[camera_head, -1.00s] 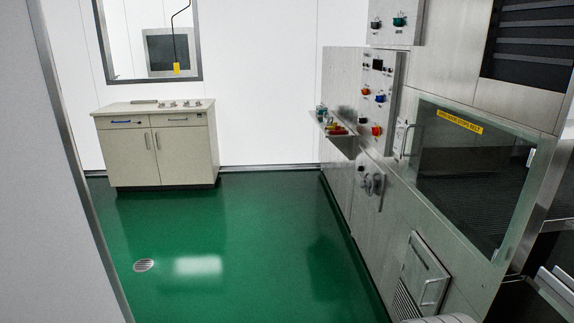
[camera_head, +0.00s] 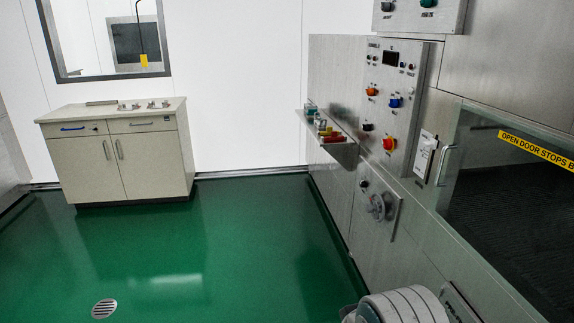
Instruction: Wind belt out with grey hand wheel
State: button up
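The grey hand wheel (camera_head: 378,207) is mounted on a small metal plate low on the washer's steel side, below the control panel. A small dark knob (camera_head: 363,184) sits just above it on the same plate. The belt seems to be the dark ribbed surface (camera_head: 515,215) behind the washer's window, seen only in part. A white rounded part at the bottom right looks like my own arm. My gripper is not in view, and nothing of mine is seen touching the wheel.
The control panel (camera_head: 421,75) has several coloured knobs. A metal shelf (camera_head: 342,153) with small items juts from the wall beside it. The window door has a handle (camera_head: 446,165). A beige cabinet (camera_head: 88,165) stands at the back left. The green floor (camera_head: 235,250) is clear, with a round drain (camera_head: 104,308).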

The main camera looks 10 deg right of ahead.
aim_at(378, 207)
jog(key=i+u, duration=0.15)
jog(key=i, duration=0.3)
jog(key=i+l+u, duration=0.15)
jog(key=i, duration=0.3)
jog(key=i+l+u, duration=0.15)
jog(key=i, duration=0.3)
jog(key=i+l+z, duration=0.45)
jog(key=i+l, duration=0.2)
jog(key=i+l+z, duration=0.25)
jog(key=i+l, duration=0.05)
jog(key=l, duration=0.05)
